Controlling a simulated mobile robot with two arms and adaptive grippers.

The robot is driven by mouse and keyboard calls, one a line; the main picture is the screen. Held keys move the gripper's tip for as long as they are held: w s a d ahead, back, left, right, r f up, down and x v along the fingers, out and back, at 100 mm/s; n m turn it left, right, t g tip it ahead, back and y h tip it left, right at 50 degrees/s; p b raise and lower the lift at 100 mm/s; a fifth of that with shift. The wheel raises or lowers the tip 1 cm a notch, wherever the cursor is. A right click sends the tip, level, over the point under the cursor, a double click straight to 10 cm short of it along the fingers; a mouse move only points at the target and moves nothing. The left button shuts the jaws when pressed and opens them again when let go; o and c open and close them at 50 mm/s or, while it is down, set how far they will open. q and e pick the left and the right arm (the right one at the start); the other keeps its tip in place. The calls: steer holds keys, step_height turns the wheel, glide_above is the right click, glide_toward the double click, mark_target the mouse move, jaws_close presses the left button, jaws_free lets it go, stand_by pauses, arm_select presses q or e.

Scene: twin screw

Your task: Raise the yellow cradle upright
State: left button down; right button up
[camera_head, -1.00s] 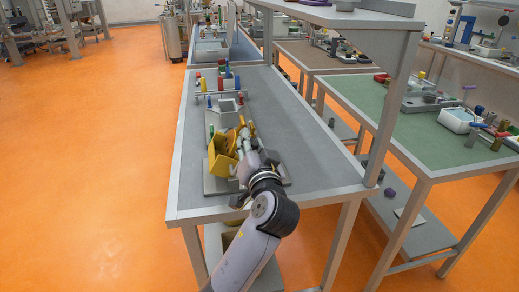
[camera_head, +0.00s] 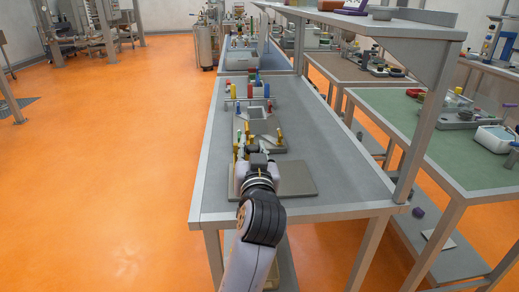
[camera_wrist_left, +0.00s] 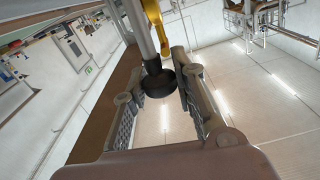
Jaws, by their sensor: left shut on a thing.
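My left gripper (camera_head: 257,150) is over the near end of the grey bench, above a grey base plate (camera_head: 297,180). In the left wrist view my left gripper (camera_wrist_left: 160,82) has its two fingers on either side of a dark round knob (camera_wrist_left: 158,84) on a grey rod, and is shut on it. A curved yellow part, seemingly of the yellow cradle (camera_wrist_left: 154,22), shows beside the rod. In the head view only narrow yellow parts show around the gripper, so the cradle appears nearly edge-on; the arm hides much of it. My right gripper is not in view.
The bench's right half (camera_head: 310,135) is clear. A raised shelf (camera_head: 370,22) overhangs on the right, with a post near the front corner.

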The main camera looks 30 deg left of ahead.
arm_select(q)
steer(key=shift+s+a+f, duration=0.1)
steer(key=shift+s+a, duration=0.15)
steer(key=shift+a, duration=0.1)
steer(key=shift+f, duration=0.15)
stand_by(0.3)
steer(key=c, duration=1.3)
jaws_free()
steer(key=shift+s+a, duration=0.1)
steer(key=shift+a, duration=0.05)
steer(key=shift+r, duration=0.4)
step_height(320, 180, up, 9)
steer(key=shift+r, duration=0.2)
